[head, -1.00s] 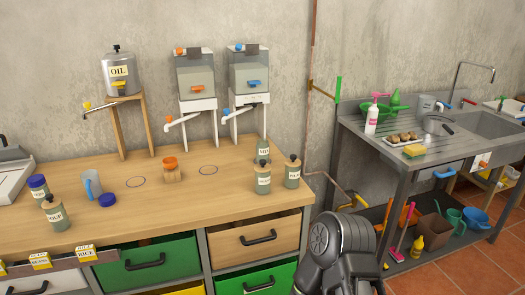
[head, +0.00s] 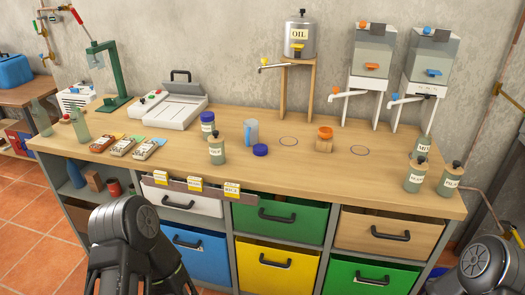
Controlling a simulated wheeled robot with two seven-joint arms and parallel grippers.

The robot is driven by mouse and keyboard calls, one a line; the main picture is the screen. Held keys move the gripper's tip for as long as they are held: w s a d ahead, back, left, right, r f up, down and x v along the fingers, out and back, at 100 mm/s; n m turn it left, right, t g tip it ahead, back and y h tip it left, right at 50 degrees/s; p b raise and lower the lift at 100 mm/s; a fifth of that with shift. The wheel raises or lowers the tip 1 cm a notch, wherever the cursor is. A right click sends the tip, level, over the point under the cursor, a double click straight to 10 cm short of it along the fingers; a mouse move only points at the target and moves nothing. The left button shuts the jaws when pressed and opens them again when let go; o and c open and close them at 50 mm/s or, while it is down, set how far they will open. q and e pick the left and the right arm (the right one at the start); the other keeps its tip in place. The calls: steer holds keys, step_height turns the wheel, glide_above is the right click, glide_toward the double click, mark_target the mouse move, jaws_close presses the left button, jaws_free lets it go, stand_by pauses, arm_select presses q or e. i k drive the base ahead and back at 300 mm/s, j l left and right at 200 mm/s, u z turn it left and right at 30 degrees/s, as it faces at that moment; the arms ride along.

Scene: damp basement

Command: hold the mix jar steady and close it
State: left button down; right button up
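Several small labelled jars stand on the wooden workbench (head: 300,185), their labels too small to read surely. A lidless-looking green-grey jar (head: 424,146), whose label may read MIX, stands upright at the right end, behind two stoppered jars, one left (head: 415,176) and one right (head: 451,180). Another stoppered jar (head: 217,150) and a blue-lidded jar (head: 207,125) stand left of centre. A loose blue lid (head: 260,150) lies beside a blue-grey jug (head: 251,132). An orange lid (head: 325,132) sits on a wooden block (head: 324,145). Dark arm parts of mine show low left and low right; no gripper fingers show.
Two dispensers (head: 373,55) (head: 431,65) and an OIL can (head: 299,38) stand at the back. A white machine (head: 170,105), green press (head: 105,70) and several packets are at the left. Drawers are below. The front middle of the bench is clear.

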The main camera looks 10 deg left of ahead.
mark_target(423, 143)
steer(key=i+j, duration=0.2)
steer(key=j, duration=0.2)
steer(key=i+j, duration=0.2)
steer(key=j, duration=0.2)
steer(key=i+j, duration=0.2)
steer(key=j, duration=0.2)
steer(key=z, duration=1.3)
